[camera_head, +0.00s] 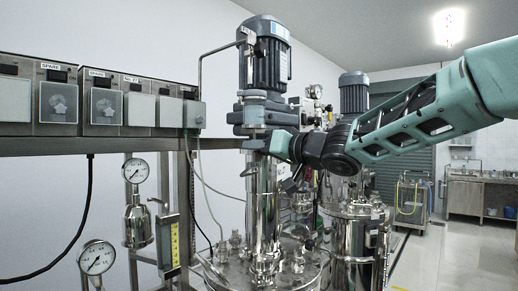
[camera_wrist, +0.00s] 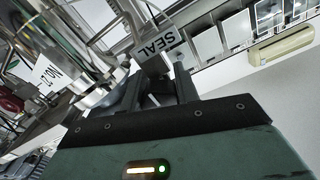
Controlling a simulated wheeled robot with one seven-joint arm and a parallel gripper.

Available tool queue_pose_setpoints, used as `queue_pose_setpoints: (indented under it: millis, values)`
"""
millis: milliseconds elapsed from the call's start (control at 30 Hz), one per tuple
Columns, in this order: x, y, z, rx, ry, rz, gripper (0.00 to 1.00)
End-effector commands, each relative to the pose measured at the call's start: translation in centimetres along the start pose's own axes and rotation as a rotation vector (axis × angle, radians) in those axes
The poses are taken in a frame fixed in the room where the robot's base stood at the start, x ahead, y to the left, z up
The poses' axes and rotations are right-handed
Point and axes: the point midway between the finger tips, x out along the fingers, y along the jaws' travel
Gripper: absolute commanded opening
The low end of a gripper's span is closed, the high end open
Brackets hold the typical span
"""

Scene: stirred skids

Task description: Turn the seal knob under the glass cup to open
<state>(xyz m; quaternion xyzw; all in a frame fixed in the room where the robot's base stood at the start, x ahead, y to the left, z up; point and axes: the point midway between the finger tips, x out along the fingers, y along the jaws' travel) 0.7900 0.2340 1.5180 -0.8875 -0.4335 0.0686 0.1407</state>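The glass cup (camera_head: 254,114) stands beside the motor column in the head view. Its clear wall and metal base fill the upper left of the wrist view (camera_wrist: 72,48). A tag reading SEAL (camera_wrist: 158,42) hangs just beyond my gripper (camera_wrist: 154,88), above a grey metal block (camera_wrist: 152,63). In the head view my gripper (camera_head: 268,145) reaches in from the right, just below the cup. Its two dark fingers stand apart with the block at their tips. I cannot make out the knob or whether the fingers grip it.
A motor (camera_head: 265,55) stands above the cup and a shiny vessel (camera_head: 262,272) below. A second vessel (camera_head: 355,235) stands close behind my arm. Pressure gauges (camera_head: 136,171) and control boxes (camera_head: 58,102) are at the left.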

Motion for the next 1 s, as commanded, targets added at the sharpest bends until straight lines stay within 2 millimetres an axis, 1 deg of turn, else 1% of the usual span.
queue_pose_setpoints:
  millis: [33,67,267,467,667,1000]
  values:
    - [-0.02,0.03,-0.01,0.000,0.000,0.001,0.11]
    - [-0.02,0.02,-0.01,0.000,0.000,0.001,0.08]
    - [-0.03,0.04,-0.01,-0.006,0.000,0.001,0.08]
    - [-0.04,0.05,0.01,-0.058,0.000,0.001,0.08]
    - [-0.04,0.07,0.06,-0.185,-0.001,0.001,0.08]
    - [-0.06,0.18,0.07,-0.499,0.000,0.002,0.08]
